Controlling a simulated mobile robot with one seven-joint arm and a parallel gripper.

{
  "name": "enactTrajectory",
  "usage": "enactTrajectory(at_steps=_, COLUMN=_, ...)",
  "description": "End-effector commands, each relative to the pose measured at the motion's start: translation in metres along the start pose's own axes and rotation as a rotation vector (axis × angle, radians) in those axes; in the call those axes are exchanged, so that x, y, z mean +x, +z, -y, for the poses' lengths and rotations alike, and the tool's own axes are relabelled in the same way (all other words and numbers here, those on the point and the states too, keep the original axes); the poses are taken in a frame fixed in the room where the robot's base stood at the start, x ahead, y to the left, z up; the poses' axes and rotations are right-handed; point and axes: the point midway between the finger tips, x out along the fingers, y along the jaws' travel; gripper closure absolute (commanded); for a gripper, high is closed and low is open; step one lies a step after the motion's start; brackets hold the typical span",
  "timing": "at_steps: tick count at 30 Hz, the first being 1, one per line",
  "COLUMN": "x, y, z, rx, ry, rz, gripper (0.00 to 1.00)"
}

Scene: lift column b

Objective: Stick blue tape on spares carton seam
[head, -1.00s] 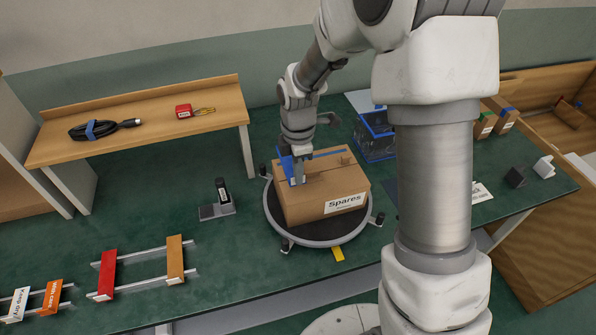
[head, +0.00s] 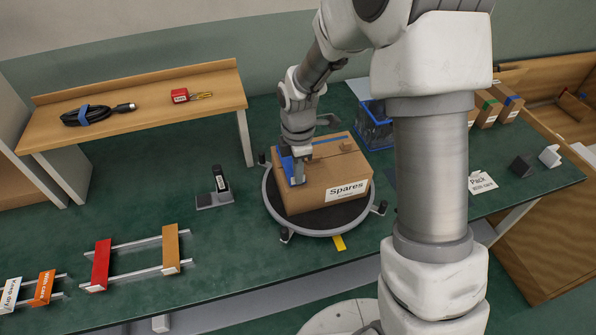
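The spares carton (head: 325,186) is a brown box with a white "Spares" label, on a round dark turntable (head: 318,226). A blue tape strip (head: 333,147) shows along its top, running from near my gripper toward the far right edge. My gripper (head: 298,180) is at the carton's left end, by the top edge. A blue item (head: 285,164), perhaps a tape tool, is at the fingers and seems held. The fingers are small and partly hidden, so their closure and any contact with the carton are unclear.
A small black device on a stand (head: 219,188) is left of the turntable. A wooden shelf (head: 140,115) holds a cable and a red item. Green bench is clear between.

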Motion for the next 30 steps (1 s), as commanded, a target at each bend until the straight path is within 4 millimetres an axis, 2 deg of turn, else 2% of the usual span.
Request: enactTrajectory(at_steps=30, x=0.0082, y=0.0000, z=0.0002, rx=0.000, ry=-0.001, rz=0.000, gripper=1.00)
